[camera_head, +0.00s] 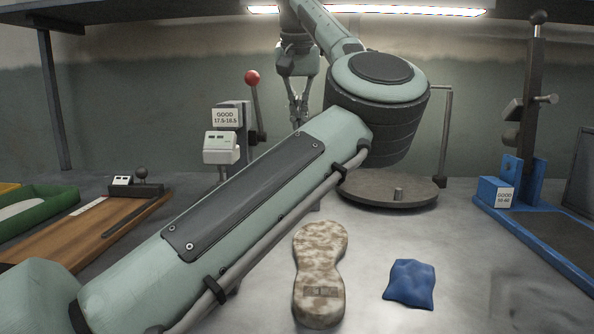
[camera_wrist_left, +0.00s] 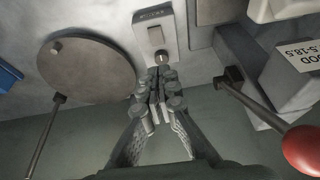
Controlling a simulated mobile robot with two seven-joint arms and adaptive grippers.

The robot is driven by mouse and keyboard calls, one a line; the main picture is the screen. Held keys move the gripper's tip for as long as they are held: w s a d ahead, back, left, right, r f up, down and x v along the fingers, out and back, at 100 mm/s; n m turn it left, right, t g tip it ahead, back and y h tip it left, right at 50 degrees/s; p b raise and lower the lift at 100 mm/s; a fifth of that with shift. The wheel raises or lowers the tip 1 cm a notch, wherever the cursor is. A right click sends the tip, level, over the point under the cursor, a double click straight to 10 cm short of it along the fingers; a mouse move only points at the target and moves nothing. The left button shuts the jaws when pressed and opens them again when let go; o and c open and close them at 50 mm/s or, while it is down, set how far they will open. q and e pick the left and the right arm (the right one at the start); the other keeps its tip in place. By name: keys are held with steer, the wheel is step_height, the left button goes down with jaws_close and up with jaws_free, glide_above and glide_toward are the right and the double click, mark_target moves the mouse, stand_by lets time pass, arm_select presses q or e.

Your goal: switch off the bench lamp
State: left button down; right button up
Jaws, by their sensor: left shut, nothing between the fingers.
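The bench lamp is a bright strip (camera_head: 420,11) along the top of the head view, and it is lit. In the left wrist view a small pale switch box (camera_wrist_left: 153,36) with a label bears a short round-ended toggle (camera_wrist_left: 161,57). My left gripper (camera_head: 297,124) points down above the bench in the head view. In the left wrist view its fingers (camera_wrist_left: 160,72) are shut and empty, with the tips close to the toggle; I cannot tell whether they touch it. The switch box is hidden behind my left arm in the head view. My right gripper is out of view.
A red-knobbed lever (camera_head: 253,78) stands beside the gauge (camera_head: 221,148), left of my gripper. A round plate (camera_head: 372,190) with a post lies to the right. A mottled sole (camera_head: 319,280) and a blue bag (camera_head: 410,284) lie in front. A blue-based press (camera_head: 540,225) stands far right.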

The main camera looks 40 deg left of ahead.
arm_select(q)
steer(key=x, duration=0.6)
steer(key=b+x, duration=0.1)
steer(key=x, duration=0.5)
steer(key=shift+s+d+f, duration=0.2)
steer(key=shift+f, duration=0.05)
steer(key=shift+x, duration=0.8)
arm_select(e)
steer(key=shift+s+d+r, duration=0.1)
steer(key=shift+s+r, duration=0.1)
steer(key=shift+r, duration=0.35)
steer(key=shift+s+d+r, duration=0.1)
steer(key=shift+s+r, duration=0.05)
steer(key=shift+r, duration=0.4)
arm_select(q)
steer(key=shift+s, duration=0.1)
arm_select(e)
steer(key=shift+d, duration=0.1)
